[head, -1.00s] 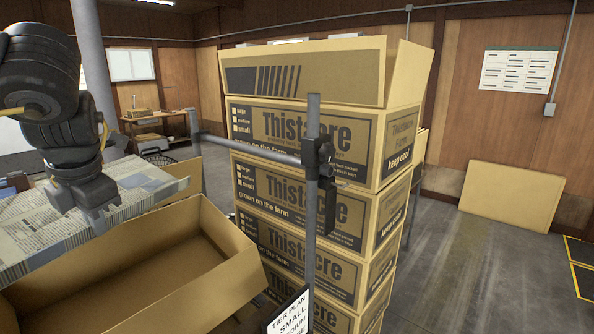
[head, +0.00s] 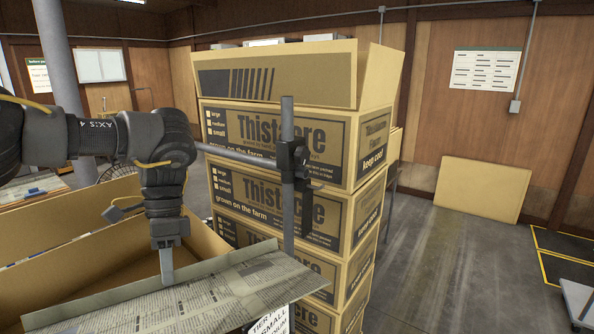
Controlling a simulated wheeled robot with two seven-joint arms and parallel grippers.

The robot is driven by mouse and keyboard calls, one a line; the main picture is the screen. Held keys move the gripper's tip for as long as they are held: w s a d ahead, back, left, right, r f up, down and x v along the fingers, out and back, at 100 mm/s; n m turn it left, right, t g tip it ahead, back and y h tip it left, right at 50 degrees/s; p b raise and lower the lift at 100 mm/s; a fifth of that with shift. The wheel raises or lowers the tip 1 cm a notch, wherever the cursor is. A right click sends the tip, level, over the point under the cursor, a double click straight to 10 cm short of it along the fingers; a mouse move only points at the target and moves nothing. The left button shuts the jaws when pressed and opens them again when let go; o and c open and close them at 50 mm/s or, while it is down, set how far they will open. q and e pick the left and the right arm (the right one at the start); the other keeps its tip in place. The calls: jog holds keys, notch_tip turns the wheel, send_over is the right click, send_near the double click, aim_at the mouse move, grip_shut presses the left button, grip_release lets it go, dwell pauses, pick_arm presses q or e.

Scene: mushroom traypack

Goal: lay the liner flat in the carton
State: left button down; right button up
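The liner (head: 185,303), a grey printed newspaper sheet, slants across the bottom of the head view, its near part cut off by the frame. It is over the near right part of the open brown carton (head: 205,240) and reaches past the carton's right side. It is tilted and bent, not flat. My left gripper (head: 167,275) points down at the liner's far edge and appears shut on it. The carton's far wall and right wall show; the liner and my arm hide much of its inside. My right gripper is not in view.
A tall stack of printed Thistacre cartons (head: 290,135) stands just behind, topped by an open carton. A grey metal post (head: 288,190) with a clamp and crossbar rises close to the liner's right part. Clear floor (head: 440,270) lies right of the stack.

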aim_at(173, 290)
pick_arm(q)
jog(key=s+f+n, duration=0.1)
jog(key=n, duration=0.1)
jog(key=s+d+f+n+h+b, duration=0.1)
jog(key=f+n, duration=0.1)
jog(key=s+d+f+n+h, duration=0.1)
jog(key=f+n, duration=0.1)
jog(key=shift+d, duration=0.1)
jog(key=shift+s+d+f+n+t+h+b, duration=0.15)
jog(key=shift+s+d+f+n+t+b, duration=0.15)
jog(key=shift+n, duration=0.35)
jog(key=shift+s+d+f+n+t+h+b, duration=0.15)
jog(key=shift+s+f+n+t, duration=0.2)
jog(key=shift+n, duration=0.3)
jog(key=shift+s, duration=0.1)
